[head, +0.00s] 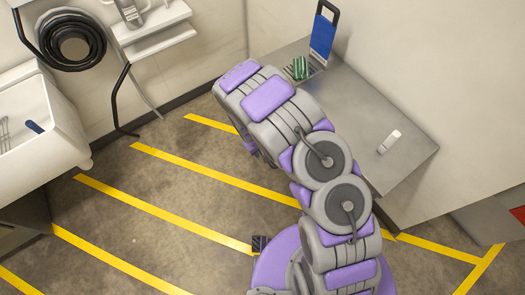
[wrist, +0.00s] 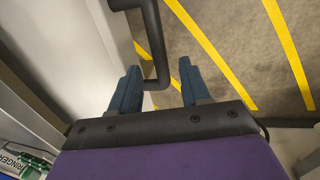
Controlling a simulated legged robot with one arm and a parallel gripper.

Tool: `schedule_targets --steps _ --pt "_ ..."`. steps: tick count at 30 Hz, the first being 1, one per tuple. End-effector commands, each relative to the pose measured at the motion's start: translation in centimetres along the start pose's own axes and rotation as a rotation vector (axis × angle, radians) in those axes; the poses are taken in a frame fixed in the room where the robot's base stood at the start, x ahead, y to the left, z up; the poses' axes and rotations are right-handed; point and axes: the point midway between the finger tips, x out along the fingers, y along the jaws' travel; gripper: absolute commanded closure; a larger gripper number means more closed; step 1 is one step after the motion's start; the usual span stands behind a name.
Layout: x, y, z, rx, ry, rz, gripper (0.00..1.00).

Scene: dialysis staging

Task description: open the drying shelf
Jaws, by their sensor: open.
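My gripper (wrist: 160,68) shows in the wrist view with its two blue fingers apart. A black bar handle (wrist: 152,38) runs down between the fingers and bends left near the fingertips; I cannot tell whether either finger touches it. The handle joins a pale grey panel (wrist: 108,50) at the left, which may be the drying shelf's front. In the head view, my purple and grey arm reaches to the left side of a steel counter (head: 375,105). My gripper and the handle are hidden there behind the arm.
On the counter are a blue board (head: 322,38), a green-striped item (head: 300,68) and a small white object (head: 390,141). A sink (head: 45,125), a hose reel (head: 74,45) and a white wall shelf (head: 160,42) are at the left. The yellow-striped floor (head: 150,185) between is clear.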

Motion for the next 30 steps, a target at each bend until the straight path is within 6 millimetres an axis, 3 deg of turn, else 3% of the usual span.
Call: schedule_targets --steps 3,15,21,30 --pt "-3.0 0.0 0.0 0.000 0.001 -0.001 0.54" --pt "-10.8 0.1 -0.1 -0.001 0.001 0.000 0.54" --pt "-13.0 0.1 0.0 0.000 -0.004 -0.001 0.54" --pt "-13.6 0.1 0.1 0.000 -0.006 -0.002 0.54"
